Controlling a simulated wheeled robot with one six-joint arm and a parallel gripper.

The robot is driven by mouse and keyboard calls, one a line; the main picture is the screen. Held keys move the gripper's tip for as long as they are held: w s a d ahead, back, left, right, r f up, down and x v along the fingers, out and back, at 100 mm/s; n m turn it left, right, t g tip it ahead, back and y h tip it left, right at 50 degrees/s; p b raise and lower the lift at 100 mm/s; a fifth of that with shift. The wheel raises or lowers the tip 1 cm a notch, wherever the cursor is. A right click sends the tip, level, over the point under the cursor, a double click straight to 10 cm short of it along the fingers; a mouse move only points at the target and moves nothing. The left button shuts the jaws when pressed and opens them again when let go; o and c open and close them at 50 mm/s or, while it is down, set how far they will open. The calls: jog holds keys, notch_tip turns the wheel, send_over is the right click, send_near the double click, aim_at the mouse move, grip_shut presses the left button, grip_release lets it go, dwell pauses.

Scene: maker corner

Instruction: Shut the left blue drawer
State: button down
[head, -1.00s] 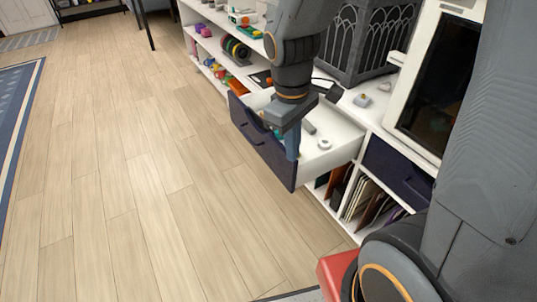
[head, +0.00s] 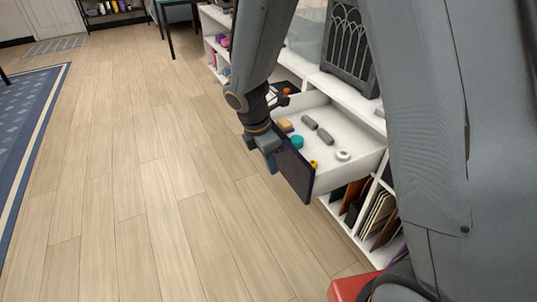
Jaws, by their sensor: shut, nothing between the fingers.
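The left blue drawer (head: 295,170) stands open, pulled out from the white shelf unit, with its dark blue front facing the floor area to the left. Its white inside shows, holding several small items, among them a teal piece (head: 297,142), grey blocks (head: 318,129) and a white ring (head: 343,156). My gripper (head: 271,163) is shut and empty. It is at the outer side of the drawer front, near its far end. Whether it touches the front I cannot tell. My arm hides the far part of the front and its handle.
The white shelf unit (head: 370,114) runs along the right, with a dark grey lantern-like case (head: 345,50) on top. Upright folders (head: 377,215) stand in the compartments below the drawer. The wood floor (head: 140,190) on the left is clear, up to a blue rug (head: 25,115).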

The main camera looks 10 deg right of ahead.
aim_at(286, 165)
jog(key=d, duration=0.1)
jog(key=w+d+f, duration=0.1)
jog(key=d, duration=0.1)
jog(key=d+f, duration=0.1)
jog(key=shift+w+d+f, duration=0.15)
jog(key=shift+d+f, duration=0.05)
jog(key=shift+d, duration=0.1)
